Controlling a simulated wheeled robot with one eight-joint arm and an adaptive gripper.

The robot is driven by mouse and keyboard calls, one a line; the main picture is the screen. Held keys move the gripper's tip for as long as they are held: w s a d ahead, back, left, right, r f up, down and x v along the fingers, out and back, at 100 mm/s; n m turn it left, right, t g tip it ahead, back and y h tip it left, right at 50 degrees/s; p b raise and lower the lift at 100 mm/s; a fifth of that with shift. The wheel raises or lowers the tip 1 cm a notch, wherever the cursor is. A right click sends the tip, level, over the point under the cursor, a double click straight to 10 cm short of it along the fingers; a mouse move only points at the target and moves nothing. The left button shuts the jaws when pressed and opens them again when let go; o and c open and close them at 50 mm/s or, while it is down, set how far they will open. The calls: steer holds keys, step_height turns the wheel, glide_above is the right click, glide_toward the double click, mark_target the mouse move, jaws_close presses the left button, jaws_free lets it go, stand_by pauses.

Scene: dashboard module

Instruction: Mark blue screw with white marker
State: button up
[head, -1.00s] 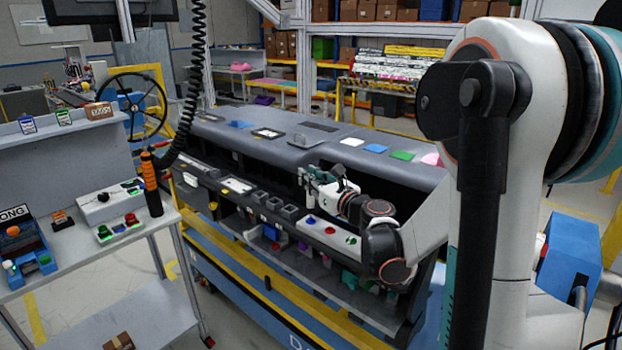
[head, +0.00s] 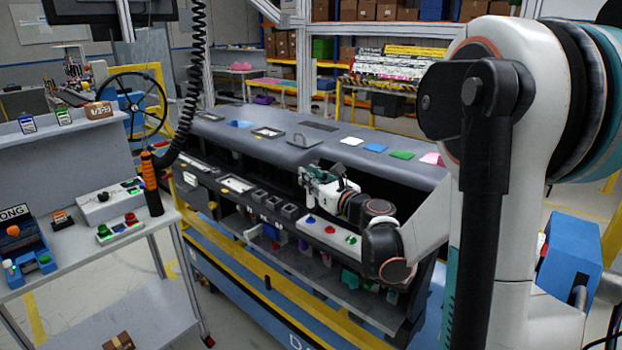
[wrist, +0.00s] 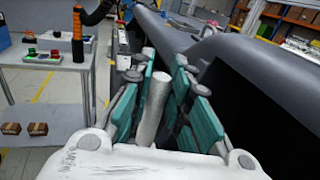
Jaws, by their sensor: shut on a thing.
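My gripper (wrist: 153,100) is shut on a white marker (wrist: 151,115), which stands between the teal finger pads in the wrist view. In the head view my gripper (head: 311,176) is above the front ledge of the dashboard module, apart from the screws. The blue screw (head: 311,219) sits on a white plate on that ledge, below my gripper. A red screw (head: 329,229) and a green screw (head: 351,240) sit to its right. The blue screw is not visible in the wrist view. The marker's tip cannot be made out.
The dark dashboard (head: 290,148) extends behind and above the ledge. A yellow rail (head: 275,284) runs along the front. A side table (head: 90,235) with control boxes and an orange-handled tool (head: 150,180) stands at the left. A coiled black cable hangs above.

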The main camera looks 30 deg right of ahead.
steer(key=shift+f+b, duration=0.3)
steer(key=shift+f, duration=0.05)
stand_by(0.4)
steer(key=shift+r, duration=0.2)
steer(key=shift+r+p, duration=1.9)
steer(key=shift+r, duration=0.5)
steer(key=shift+a+f, duration=0.1)
